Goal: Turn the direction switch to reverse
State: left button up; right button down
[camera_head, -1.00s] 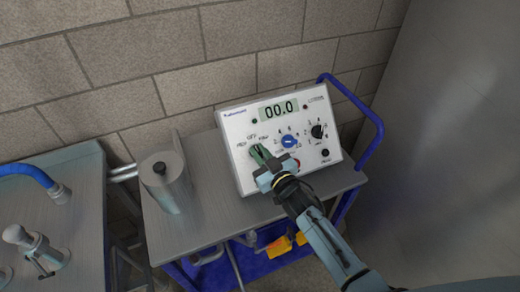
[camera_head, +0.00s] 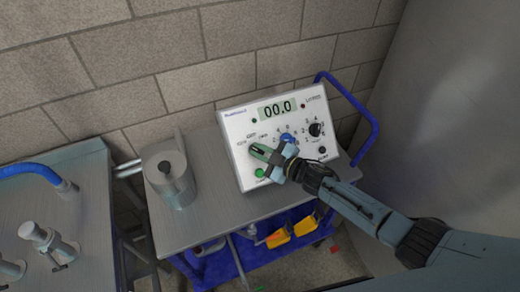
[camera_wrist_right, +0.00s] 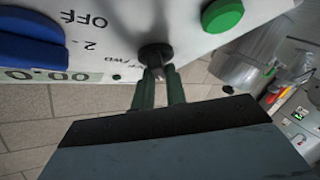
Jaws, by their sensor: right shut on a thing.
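The white control box (camera_head: 238,150) stands on the cart top. My right gripper (camera_head: 261,151) reaches it from the right, its green fingertips at the left side of the panel below small labels. In the wrist view my right gripper (camera_wrist_right: 158,80) is shut on a black knob, the direction switch (camera_wrist_right: 154,53), beside a label ending in FWD. The fingers hide the switch in the head view. I cannot tell which position it points to. My left gripper is not in view.
A blue knob (camera_head: 287,138) is partly covered by my gripper. A black knob (camera_head: 316,129) is to its right. A green button (camera_head: 260,173) lies just below my fingers. The display (camera_head: 278,107) reads 00.0. A metal cylinder (camera_head: 171,180) stands left on the cart top (camera_head: 215,225).

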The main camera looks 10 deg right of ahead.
dwell(0.4)
jog(key=c, duration=1.4)
grip_release()
jog(key=shift+c, duration=0.2)
jog(key=shift+d, duration=0.1)
jog(key=v, duration=1.3)
jog(key=shift+s+d, duration=0.1)
jog(key=shift+s, duration=0.05)
